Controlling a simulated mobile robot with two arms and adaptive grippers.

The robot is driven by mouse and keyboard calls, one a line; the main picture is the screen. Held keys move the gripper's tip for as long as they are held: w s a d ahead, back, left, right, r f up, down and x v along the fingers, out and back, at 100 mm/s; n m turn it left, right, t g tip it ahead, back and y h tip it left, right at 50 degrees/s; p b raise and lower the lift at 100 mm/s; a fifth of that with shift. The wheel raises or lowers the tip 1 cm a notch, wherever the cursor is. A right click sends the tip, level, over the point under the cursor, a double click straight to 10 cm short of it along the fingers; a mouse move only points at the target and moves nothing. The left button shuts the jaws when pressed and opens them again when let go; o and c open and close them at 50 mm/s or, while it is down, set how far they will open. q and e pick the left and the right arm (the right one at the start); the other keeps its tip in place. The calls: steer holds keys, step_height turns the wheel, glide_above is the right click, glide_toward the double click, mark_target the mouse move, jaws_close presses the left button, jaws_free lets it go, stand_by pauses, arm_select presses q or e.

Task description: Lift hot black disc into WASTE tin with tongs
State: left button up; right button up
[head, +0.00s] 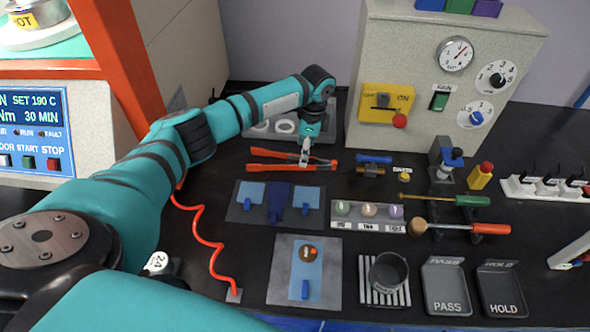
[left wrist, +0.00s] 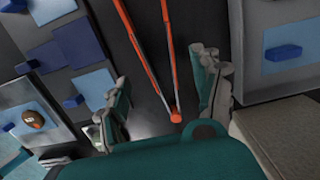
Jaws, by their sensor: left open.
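Orange-red tongs (head: 275,166) lie on the dark bench in the head view, behind the mats. In the left wrist view the two long arms of the tongs (left wrist: 141,50) meet at a rounded end between my fingers. My left gripper (head: 305,158) is over the tongs, fingers apart; it also shows open in the left wrist view (left wrist: 163,82). I cannot tell whether it touches them. A dark round open tin (head: 388,268) stands on a striped rack at the front; I cannot read its label. I cannot make out the hot black disc. My right gripper is not in view.
A round metal part marked HOT (head: 35,14) sits in the machine at upper left. PASS (head: 447,306) and HOLD (head: 503,306) trays are at front right. A red coiled cord (head: 208,240) crosses the left bench.

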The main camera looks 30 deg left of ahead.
arm_select(q)
steer(key=shift+f, duration=0.95)
steer(key=shift+a+f, duration=0.15)
steer(key=shift+f, duration=1)
arm_select(e)
steer(key=shift+w+a+f, duration=0.1)
steer(key=shift+a+f, duration=0.25)
steer(key=shift+f, duration=0.3)
arm_select(q)
steer(key=shift+c, duration=0.3)
steer(key=c, duration=0.7)
steer(key=shift+o, duration=0.2)
arm_select(e)
steer(key=shift+d, duration=0.25)
arm_select(q)
steer(key=shift+r, duration=0.1)
arm_select(e)
steer(key=shift+r, duration=0.1)
arm_select(q)
step_height(320, 180, up, 12)
steer(key=p, duration=1.2)
arm_select(e)
step_height(320, 180, up, 12)
